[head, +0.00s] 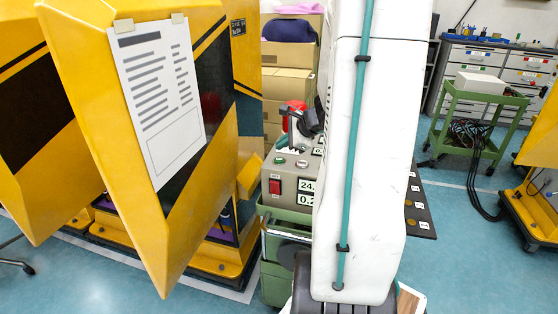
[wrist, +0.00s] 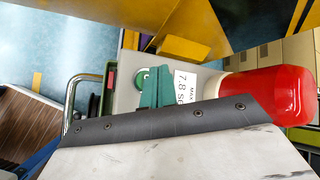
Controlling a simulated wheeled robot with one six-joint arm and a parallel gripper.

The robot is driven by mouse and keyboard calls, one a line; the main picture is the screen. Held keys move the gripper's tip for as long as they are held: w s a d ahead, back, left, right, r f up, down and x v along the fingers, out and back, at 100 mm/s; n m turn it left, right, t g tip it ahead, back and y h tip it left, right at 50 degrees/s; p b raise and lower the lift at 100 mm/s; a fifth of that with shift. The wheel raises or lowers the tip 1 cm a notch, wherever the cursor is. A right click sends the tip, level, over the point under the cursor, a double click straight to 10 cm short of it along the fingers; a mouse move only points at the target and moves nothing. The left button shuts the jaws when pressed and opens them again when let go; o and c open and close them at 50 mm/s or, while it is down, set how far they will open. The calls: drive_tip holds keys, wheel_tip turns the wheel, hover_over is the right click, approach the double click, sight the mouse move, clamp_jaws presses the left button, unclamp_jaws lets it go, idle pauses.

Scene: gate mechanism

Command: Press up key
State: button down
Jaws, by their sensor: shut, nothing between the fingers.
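A grey control box (head: 285,172) stands left of my white arm in the head view. Its front has a red rocker switch (head: 275,187) and number labels, and small round buttons (head: 281,160) sit on its top. I cannot make out which control is the up key; my arm hides the box's right part. In the wrist view, my gripper (wrist: 156,86) appears as teal fingers, shut and empty, over the grey box (wrist: 128,72). A round green part (wrist: 141,78) shows beside the fingers. I cannot tell whether the fingers touch anything.
A large red rounded part (wrist: 272,95) lies close on the right in the wrist view. A yellow machine panel (head: 130,110) with a paper sheet stands left. Cardboard boxes (head: 288,85) are behind. A green cart (head: 470,125) stands right, with open blue floor (head: 460,240) before it.

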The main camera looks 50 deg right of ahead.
sight(279, 160)
drive_tip(key=shift+f, duration=1.05)
idle(1.3)
drive_tip(key=shift+f, duration=0.4)
